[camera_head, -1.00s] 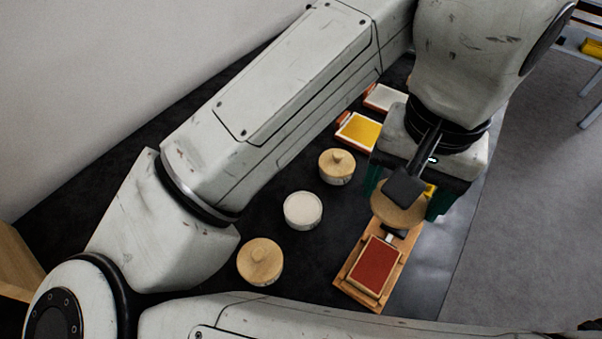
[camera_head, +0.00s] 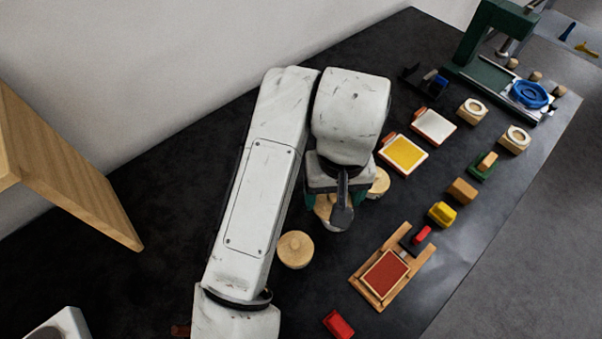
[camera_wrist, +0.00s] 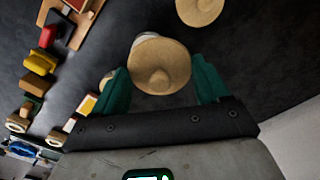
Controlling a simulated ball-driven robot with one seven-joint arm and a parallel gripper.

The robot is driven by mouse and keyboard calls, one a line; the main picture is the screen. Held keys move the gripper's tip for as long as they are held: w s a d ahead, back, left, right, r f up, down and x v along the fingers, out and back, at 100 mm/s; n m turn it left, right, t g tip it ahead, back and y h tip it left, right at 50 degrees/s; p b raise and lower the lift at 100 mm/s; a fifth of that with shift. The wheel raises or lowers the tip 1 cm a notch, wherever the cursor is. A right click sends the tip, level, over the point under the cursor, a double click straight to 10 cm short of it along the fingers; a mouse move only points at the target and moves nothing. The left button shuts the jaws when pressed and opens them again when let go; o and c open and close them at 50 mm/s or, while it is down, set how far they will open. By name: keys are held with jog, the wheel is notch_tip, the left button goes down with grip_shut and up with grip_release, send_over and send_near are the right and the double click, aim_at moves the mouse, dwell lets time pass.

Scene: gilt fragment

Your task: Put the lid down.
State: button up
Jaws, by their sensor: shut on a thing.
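My gripper (camera_head: 334,203) is shut on a round wooden lid (camera_head: 323,208), largely hidden by my wrist in the head view. In the wrist view the lid (camera_wrist: 160,66) sits between the green fingers, its knob towards me. A pale rim of the pot (camera_wrist: 143,39) peeks out beyond the lid's upper left edge, so the lid is over the pot but a little off centre. I cannot tell whether lid and pot touch.
Lidded pots stand close on both sides, one at lower left (camera_head: 296,249) and one at upper right (camera_head: 379,183). A wooden frame with a red pad (camera_head: 386,273), a yellow pad (camera_head: 404,153) and a white pad (camera_head: 434,126) lie to the right.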

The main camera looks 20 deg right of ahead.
jog(key=w+f, duration=0.3)
jog(key=w, duration=0.1)
jog(key=w+f, duration=0.2)
jog(key=w, duration=0.2)
jog(key=w+f+b, duration=0.1)
jog(key=w+f, duration=0.2)
jog(key=w, duration=0.1)
jog(key=shift+a+f, duration=0.25)
jog(key=shift+f, duration=0.05)
jog(key=shift+w+f, duration=0.45)
jog(key=shift+f, duration=0.05)
jog(key=shift+f+p, duration=0.5)
jog(key=shift+f, duration=1)
jog(key=shift+f, duration=0.1)
jog(key=o, duration=1)
notch_tip(320, 180, up, 12)
jog(key=shift+r+b, duration=0.15)
jog(key=shift+b, duration=0.25)
